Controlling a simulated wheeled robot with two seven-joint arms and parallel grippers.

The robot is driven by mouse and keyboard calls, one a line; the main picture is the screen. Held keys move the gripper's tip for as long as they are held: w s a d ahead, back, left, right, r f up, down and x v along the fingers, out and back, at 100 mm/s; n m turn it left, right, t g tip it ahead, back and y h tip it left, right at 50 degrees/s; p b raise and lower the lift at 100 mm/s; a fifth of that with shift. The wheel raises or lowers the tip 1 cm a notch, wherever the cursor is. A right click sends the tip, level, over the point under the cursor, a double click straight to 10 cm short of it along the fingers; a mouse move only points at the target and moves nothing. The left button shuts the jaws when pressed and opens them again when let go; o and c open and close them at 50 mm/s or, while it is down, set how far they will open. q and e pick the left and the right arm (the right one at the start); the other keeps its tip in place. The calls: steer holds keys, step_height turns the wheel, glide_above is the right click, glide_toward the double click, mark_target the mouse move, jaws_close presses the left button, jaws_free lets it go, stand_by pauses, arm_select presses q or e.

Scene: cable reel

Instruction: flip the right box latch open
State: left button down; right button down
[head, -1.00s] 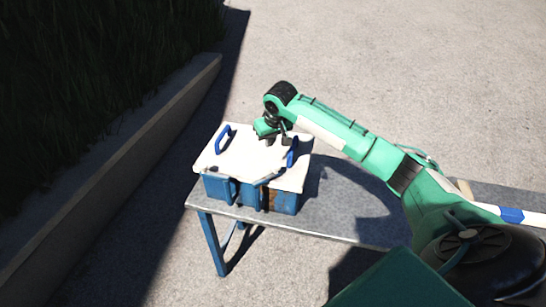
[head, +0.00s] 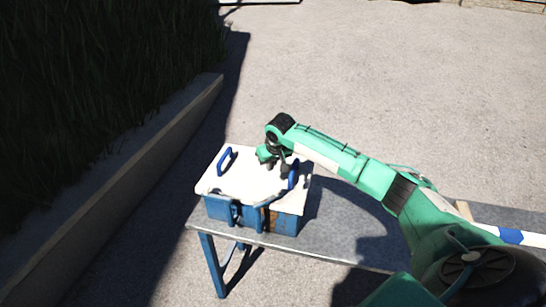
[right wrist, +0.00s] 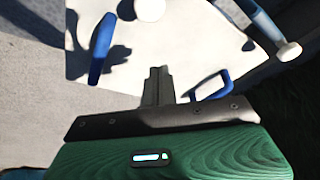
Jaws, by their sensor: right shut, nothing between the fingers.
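The blue box has a white lid (head: 245,185) with a blue handle on its left (head: 225,161) and right (head: 293,176). The left latch (head: 232,214) is on the front side. The right latch (head: 268,201) shows as a pale bar slanting across the front lid edge; its exact angle is unclear. My right gripper (head: 277,168) is over the lid near the right handle, fingers shut and empty. In the right wrist view the shut fingers (right wrist: 157,86) point across the lid between the handles; a white knob (right wrist: 150,8) shows at the top edge. My left gripper is out of view.
The box stands on the left end of a grey table (head: 335,225) with blue legs. Table space to its right is clear, partly shaded by my arm. A low concrete wall (head: 150,150) and dark grass lie to the left; open paving lies behind.

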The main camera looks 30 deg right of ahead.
mark_target(267, 198)
steer(key=p+x, duration=0.1)
steer(key=x, duration=0.2)
steer(key=shift+s+f+p, duration=0.1)
steer(key=shift+f+p, duration=0.2)
steer(key=shift+f, duration=0.1)
steer(key=s, duration=0.1)
steer(key=s+p, duration=0.1)
steer(key=s, duration=0.1)
steer(key=shift+s+a+f+p, duration=0.2)
steer(key=shift+a+p, duration=0.1)
steer(key=shift+p, duration=0.1)
steer(key=shift+f, duration=0.15)
